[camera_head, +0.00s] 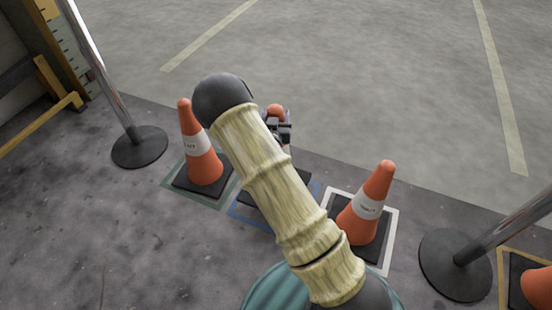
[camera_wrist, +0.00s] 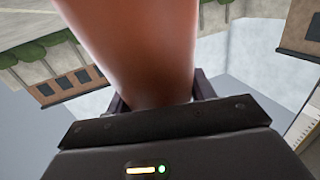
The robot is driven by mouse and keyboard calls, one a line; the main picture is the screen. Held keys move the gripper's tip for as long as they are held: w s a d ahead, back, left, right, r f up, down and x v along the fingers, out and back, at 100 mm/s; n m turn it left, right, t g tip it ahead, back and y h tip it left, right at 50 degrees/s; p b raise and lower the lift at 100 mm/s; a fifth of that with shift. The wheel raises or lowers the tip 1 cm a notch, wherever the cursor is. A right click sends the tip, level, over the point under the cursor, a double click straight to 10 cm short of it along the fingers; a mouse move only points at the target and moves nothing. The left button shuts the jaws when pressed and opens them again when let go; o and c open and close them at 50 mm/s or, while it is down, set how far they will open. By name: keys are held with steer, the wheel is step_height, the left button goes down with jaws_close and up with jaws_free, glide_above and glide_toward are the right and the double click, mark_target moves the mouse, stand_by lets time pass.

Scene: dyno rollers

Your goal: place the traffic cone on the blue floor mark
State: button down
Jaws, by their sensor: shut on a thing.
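My gripper (camera_head: 281,128) is shut on the upper part of an orange traffic cone (camera_head: 275,109), whose tip shows above the jaws. My arm hides most of this cone in the head view. Part of its black base (camera_head: 252,196) shows within the blue floor mark (camera_head: 240,213). Whether the base touches the floor is hard to tell. In the wrist view the orange cone (camera_wrist: 135,45) fills the middle, between the two dark fingers (camera_wrist: 160,98).
An orange cone (camera_head: 203,165) stands left on a green mark (camera_head: 177,190). Another (camera_head: 376,188) stands right on a white mark (camera_head: 391,235). Posts with round black bases (camera_head: 139,147) (camera_head: 446,270) flank them. A partial cone (camera_head: 538,288) is at lower right, by a yellow mark (camera_head: 501,265).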

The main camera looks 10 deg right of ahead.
steer(key=shift+f+b, duration=0.8)
steer(key=shift+f, duration=1.1)
steer(key=shift+f+b, duration=1.45)
steer(key=shift+f, duration=1.05)
steer(key=c, duration=0.5)
jaws_free()
steer(key=shift+f, duration=0.15)
